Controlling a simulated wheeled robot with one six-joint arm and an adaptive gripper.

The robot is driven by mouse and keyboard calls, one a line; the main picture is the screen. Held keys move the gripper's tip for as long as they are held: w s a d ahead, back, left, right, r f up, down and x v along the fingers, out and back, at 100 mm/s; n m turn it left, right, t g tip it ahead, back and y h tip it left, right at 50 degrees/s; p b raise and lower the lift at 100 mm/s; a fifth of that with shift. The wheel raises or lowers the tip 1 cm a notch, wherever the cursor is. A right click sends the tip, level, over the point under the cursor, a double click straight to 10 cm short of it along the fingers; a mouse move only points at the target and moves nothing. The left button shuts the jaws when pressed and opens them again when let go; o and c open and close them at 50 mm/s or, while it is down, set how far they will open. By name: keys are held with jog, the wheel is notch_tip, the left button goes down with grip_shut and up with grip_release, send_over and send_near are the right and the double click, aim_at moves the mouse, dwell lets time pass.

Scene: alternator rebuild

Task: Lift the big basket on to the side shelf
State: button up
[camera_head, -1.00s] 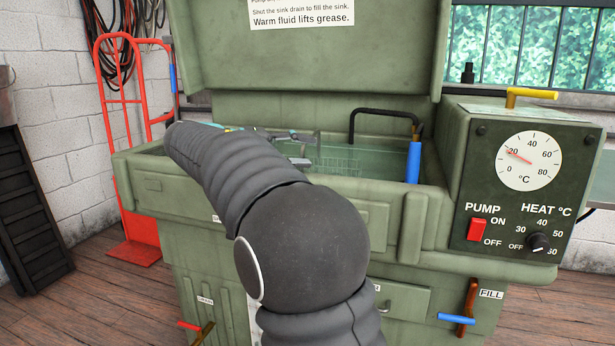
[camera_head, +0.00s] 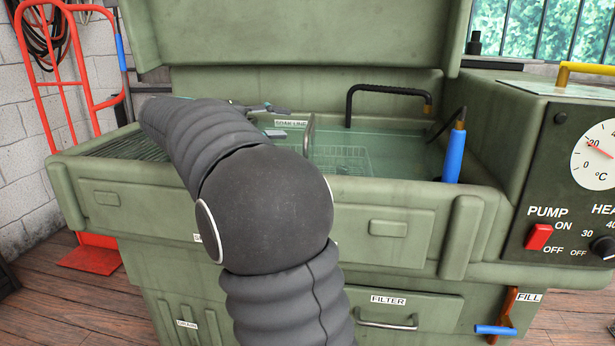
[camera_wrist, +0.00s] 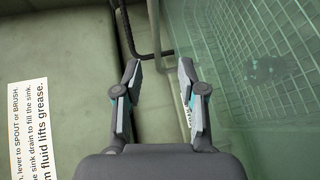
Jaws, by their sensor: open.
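The big basket (camera_head: 340,158) is a wire mesh basket low in the green sink, seen through greenish fluid. In the wrist view its mesh (camera_wrist: 285,45) fills the right side, with a dark object (camera_wrist: 265,68) inside it. My gripper (camera_wrist: 158,70) is open and empty, its two fingers apart to the left of the mesh; I cannot judge its height above it. In the head view my arm hides most of the gripper; grey finger parts (camera_head: 268,108) show beyond it, over the sink. A slatted surface (camera_head: 122,148), perhaps the side shelf, lies at the sink's left end, partly behind my arm.
A black spout (camera_head: 388,88) arches at the sink's back. A blue-handled tool (camera_head: 454,155) stands at the right rim. The raised lid (camera_head: 300,35) is behind. The control box (camera_head: 570,170) is on the right, a red hand truck (camera_head: 70,80) on the left.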

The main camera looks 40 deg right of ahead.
aim_at(310, 120)
jog(key=x, duration=0.8)
jog(key=shift+d+r, duration=0.1)
jog(key=shift+r, duration=0.15)
grip_shut()
